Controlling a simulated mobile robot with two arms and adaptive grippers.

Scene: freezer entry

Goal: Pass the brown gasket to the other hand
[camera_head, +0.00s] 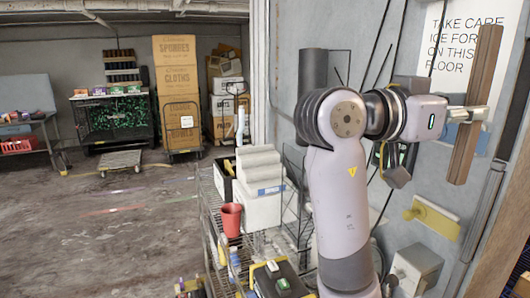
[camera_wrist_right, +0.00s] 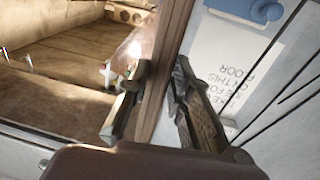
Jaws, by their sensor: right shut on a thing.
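The brown gasket (camera_head: 479,75) is a long, straight, dark brown strip, held nearly upright and slightly tilted at the right of the head view. My right gripper (camera_head: 470,114) is shut on it around its middle, with strip showing above and below the fingers. In the right wrist view the gasket (camera_wrist_right: 169,45) runs down from the top edge between the two fingers of the gripper (camera_wrist_right: 160,90). Its lower part there is hidden behind the gripper body. My left gripper is in neither view.
A grey wall with a white floor-ice warning sign (camera_head: 462,45) stands behind the gasket. A wire rack (camera_head: 215,212) with a white box (camera_head: 262,207) and a red cup (camera_head: 231,219) stands left of my right arm. Open floor (camera_head: 100,235) lies at left.

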